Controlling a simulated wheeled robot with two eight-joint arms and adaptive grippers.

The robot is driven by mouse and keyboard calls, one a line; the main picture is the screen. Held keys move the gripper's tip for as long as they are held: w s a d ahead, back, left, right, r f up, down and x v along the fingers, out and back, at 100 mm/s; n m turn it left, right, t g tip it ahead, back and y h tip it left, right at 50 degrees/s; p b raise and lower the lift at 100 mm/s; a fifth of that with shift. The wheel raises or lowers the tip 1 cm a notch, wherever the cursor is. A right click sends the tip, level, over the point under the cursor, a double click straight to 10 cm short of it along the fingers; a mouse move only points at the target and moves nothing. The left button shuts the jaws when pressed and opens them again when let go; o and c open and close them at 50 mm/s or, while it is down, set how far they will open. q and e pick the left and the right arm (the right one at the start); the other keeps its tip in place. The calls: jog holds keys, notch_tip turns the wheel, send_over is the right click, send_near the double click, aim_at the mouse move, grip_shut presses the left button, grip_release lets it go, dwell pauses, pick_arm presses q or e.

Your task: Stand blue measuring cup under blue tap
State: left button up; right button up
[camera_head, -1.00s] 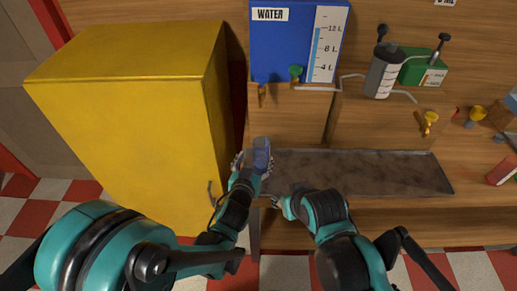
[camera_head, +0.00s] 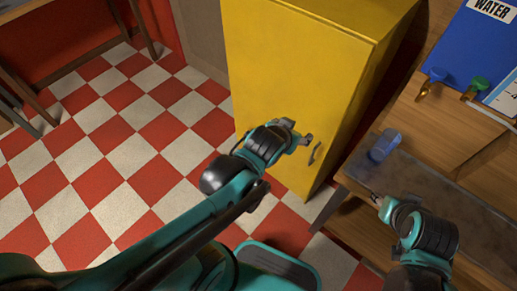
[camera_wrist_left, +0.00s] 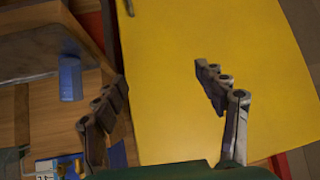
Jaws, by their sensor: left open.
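The blue measuring cup (camera_head: 384,146) is translucent and rests at the left end of the grey counter tray.
The yellow cabinet (camera_head: 290,75) with a handle (camera_head: 316,153) stands left of the counter. A green tap (camera_head: 475,88) is beside the blue one, under the blue water tank (camera_head: 474,43). The tray (camera_head: 440,182) is bare right of the cup. The checkered floor (camera_head: 110,170) is open at left.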

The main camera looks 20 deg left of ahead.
pick_arm(q)
jog(key=s+a+n+g, duration=0.1)
jog(key=s+a+g, duration=0.1)
jog(key=s+a, duration=0.4)
jog(key=s, duration=0.4)
jog(key=shift+a+f+g+y, duration=0.2)
jog(key=shift+f+g+y, duration=0.1)
